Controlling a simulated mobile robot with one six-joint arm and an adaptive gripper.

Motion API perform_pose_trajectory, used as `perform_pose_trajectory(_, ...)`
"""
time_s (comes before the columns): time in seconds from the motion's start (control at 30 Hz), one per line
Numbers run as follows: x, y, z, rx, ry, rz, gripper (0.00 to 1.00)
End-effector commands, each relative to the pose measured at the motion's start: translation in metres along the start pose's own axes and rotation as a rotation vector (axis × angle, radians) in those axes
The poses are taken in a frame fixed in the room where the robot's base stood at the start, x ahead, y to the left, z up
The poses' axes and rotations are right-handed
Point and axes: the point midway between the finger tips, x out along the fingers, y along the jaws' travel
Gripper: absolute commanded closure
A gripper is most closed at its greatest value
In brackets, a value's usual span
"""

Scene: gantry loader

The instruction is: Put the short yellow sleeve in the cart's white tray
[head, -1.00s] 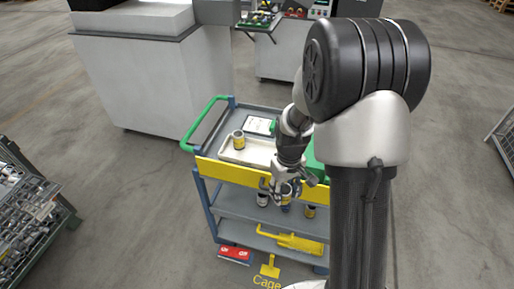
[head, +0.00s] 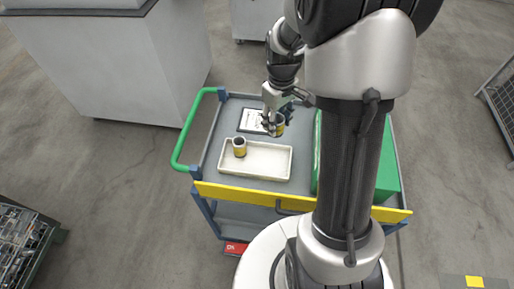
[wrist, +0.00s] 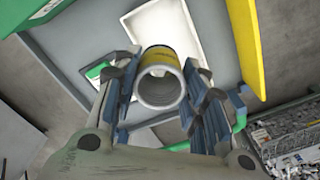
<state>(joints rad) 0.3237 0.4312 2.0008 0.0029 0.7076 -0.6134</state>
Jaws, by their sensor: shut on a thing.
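My gripper (head: 272,124) is shut on a grey sleeve with a yellow band (head: 280,125), which also shows end-on between the fingers in the wrist view (wrist: 160,90). The gripper holds it above the cart's top, behind the white tray (head: 268,175) in the head view. The white tray is a shallow rectangle on the cart top and lies beyond the held sleeve in the wrist view (wrist: 160,24). Another yellow-banded sleeve (head: 240,149) stands upright at the tray's left end. The tray's middle and right are empty.
The blue-grey cart has a yellow front edge (head: 240,196) and a green handle (head: 188,130) at left. A sheet on a dark board (head: 251,119) lies behind the tray. A green box (head: 388,175) stands to the right, partly behind my arm.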

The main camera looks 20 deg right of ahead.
Motion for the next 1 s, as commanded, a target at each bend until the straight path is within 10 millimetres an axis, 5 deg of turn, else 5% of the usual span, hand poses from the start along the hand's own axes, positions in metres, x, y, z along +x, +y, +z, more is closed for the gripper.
perform_pose_trajectory(0.5,0.132,-0.001,0.001,0.001,-0.004,-0.003,0.93)
perform_pose_trajectory(1.0,0.186,0.000,0.001,0.001,-0.003,-0.002,0.93)
